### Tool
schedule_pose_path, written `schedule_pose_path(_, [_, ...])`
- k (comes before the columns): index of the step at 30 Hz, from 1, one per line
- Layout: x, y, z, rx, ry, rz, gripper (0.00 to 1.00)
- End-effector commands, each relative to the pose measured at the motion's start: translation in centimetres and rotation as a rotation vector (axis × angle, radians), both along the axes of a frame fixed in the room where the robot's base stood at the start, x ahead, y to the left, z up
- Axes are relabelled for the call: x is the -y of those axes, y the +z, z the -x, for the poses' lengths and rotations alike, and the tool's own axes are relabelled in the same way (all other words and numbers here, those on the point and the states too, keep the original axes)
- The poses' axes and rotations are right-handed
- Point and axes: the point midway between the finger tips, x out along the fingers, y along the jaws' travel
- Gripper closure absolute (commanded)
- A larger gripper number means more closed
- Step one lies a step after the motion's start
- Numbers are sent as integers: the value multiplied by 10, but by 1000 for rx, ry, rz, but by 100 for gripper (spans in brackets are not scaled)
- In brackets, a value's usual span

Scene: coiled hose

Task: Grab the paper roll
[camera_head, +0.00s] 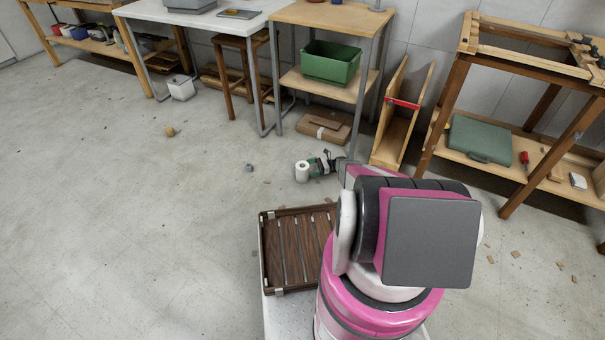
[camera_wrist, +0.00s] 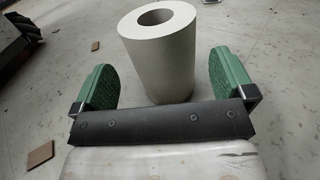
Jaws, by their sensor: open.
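The paper roll (camera_wrist: 160,62) is white and stands upright on the floor, its round hole facing up. In the wrist view it sits ahead of my gripper (camera_wrist: 168,82), in the gap between the two green fingers. The fingers are open, one on each side of the roll, with visible space on both sides. In the head view the roll (camera_head: 302,171) is small, and my gripper (camera_head: 320,165) is beside it. My own arm hides part of the gripper there.
A brown slatted wooden tray (camera_head: 291,285) is in front of me. A green bin (camera_head: 331,64) sits on a shelf behind. A wooden rack (camera_head: 395,135) and a workbench (camera_head: 490,165) stand to the right. Small scraps lie on the floor; the left floor is mostly clear.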

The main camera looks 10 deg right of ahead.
Motion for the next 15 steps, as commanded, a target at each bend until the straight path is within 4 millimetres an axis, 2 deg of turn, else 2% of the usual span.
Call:
schedule_pose_path(5, [-10,-1,1,0,-1,1,0])
schedule_pose_path(15, [-53,-2,3,0,0,1,0])
